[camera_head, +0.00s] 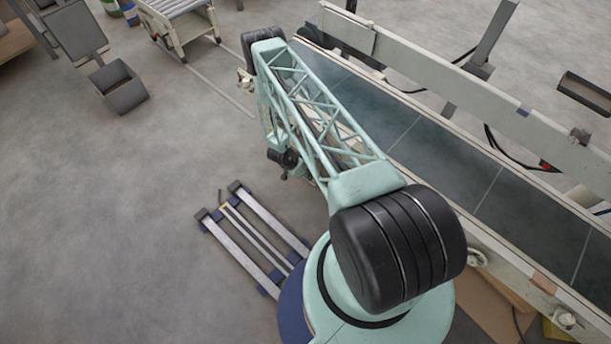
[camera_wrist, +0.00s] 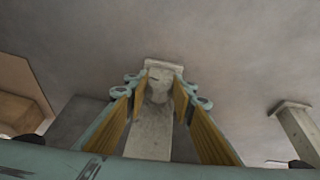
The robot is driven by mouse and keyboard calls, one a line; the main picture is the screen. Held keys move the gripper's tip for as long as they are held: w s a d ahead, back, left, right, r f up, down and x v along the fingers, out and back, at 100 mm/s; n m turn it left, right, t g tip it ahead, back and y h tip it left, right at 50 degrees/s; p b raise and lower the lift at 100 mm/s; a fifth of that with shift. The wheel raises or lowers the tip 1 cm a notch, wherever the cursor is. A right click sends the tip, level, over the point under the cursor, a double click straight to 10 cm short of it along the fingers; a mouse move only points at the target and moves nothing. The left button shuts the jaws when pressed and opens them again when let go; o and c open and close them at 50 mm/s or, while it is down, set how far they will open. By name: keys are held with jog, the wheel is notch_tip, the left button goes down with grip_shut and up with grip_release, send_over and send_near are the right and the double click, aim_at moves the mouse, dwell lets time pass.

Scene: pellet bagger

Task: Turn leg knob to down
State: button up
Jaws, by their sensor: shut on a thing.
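In the wrist view my gripper (camera_wrist: 157,90) has its two fingers, with ochre inner pads, on either side of a pale grey rounded part, which I take to be the leg knob (camera_wrist: 160,87). The fingers are shut on it, with its width between the tips. It blends with the pale leg (camera_wrist: 150,135) behind it, so its edges and its turned position cannot be told. The leg has a flat end plate (camera_wrist: 163,65).
A second pale leg (camera_wrist: 300,130) stands at the right in the wrist view. In the head view a long conveyor (camera_head: 440,150) with pale side rails runs along the right of my arm. A low metal rack (camera_head: 245,240) lies on the floor at left of my base. Open floor (camera_head: 110,200) lies further left.

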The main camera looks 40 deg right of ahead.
jog(key=shift+w+f+n+g, duration=0.1)
jog(key=shift+w+n+g, duration=0.15)
jog(key=shift+g, duration=0.9)
jog(key=shift+w+n+g, duration=0.1)
jog(key=shift+n+g, duration=0.15)
jog(key=shift+g, duration=0.9)
jog(key=shift+w+f+n+g+h, duration=0.1)
jog(key=shift+n+g+h, duration=0.15)
jog(key=shift+g, duration=0.7)
jog(key=shift+w+n+g+h, duration=0.15)
jog(key=shift+g+h, duration=0.2)
jog(key=shift+g, duration=0.6)
jog(key=shift+s, duration=0.1)
jog(key=o, duration=0.8)
jog(key=shift+o, duration=0.2)
jog(key=v, duration=1.2)
